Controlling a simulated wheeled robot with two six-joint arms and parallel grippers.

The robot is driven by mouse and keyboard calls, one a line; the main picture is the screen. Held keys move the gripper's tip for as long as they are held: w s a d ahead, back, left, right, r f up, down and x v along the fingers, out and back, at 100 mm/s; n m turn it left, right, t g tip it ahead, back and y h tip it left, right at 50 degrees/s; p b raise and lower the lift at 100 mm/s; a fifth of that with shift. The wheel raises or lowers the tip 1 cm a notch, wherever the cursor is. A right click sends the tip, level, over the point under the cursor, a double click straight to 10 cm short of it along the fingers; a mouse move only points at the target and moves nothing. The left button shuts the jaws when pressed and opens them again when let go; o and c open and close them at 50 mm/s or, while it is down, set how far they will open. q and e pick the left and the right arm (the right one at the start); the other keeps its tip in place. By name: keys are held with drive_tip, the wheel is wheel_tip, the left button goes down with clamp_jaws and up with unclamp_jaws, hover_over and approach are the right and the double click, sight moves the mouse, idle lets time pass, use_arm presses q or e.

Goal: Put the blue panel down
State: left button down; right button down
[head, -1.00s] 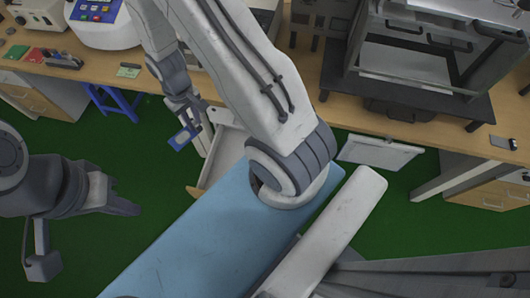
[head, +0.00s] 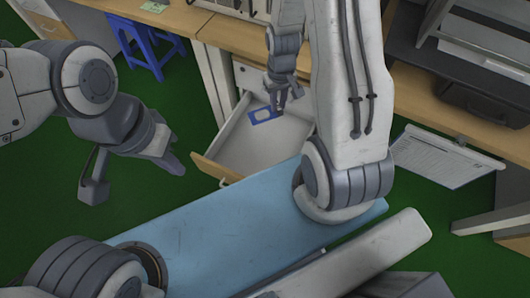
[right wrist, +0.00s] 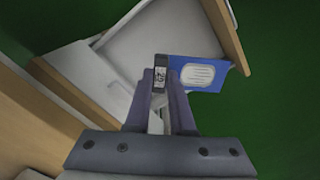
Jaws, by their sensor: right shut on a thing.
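The blue panel (head: 264,115) is a small flat blue piece with a pale label area. It also shows in the right wrist view (right wrist: 197,73), with a dark end piece between my fingertips. My right gripper (head: 284,98) is shut on this end and holds the panel over the open white drawer (head: 240,143). I cannot tell whether the panel touches the drawer floor. My right gripper (right wrist: 160,88) hides part of the panel's edge. My left gripper (head: 132,172) is open and empty over the green floor, left of the drawer.
The drawer has a wooden front (head: 208,168) and hangs out below the wooden bench (head: 236,38). A blue stool (head: 140,42) stands at the upper left. A clipboard with paper (head: 440,158) hangs at the right. The drawer's inside looks otherwise empty.

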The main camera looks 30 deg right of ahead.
drive_tip(key=s+d+f+b, duration=0.2)
drive_tip(key=d+f+b, duration=0.1)
drive_tip(key=f+b, duration=0.85)
drive_tip(key=s+d+f+b, duration=0.2)
drive_tip(key=d+f+b, duration=0.1)
drive_tip(key=f+b, duration=0.9)
drive_tip(key=b, duration=0.4)
hover_over(264, 157)
drive_tip(key=shift+m, duration=0.4)
wheel_tip(264, 157, down, 8)
drive_tip(key=shift+f, duration=0.1)
wheel_tip(264, 157, down, 4)
drive_tip(key=b, duration=0.2)
drive_tip(key=shift+b, duration=0.4)
drive_tip(key=c, duration=0.8)
unclamp_jaws()
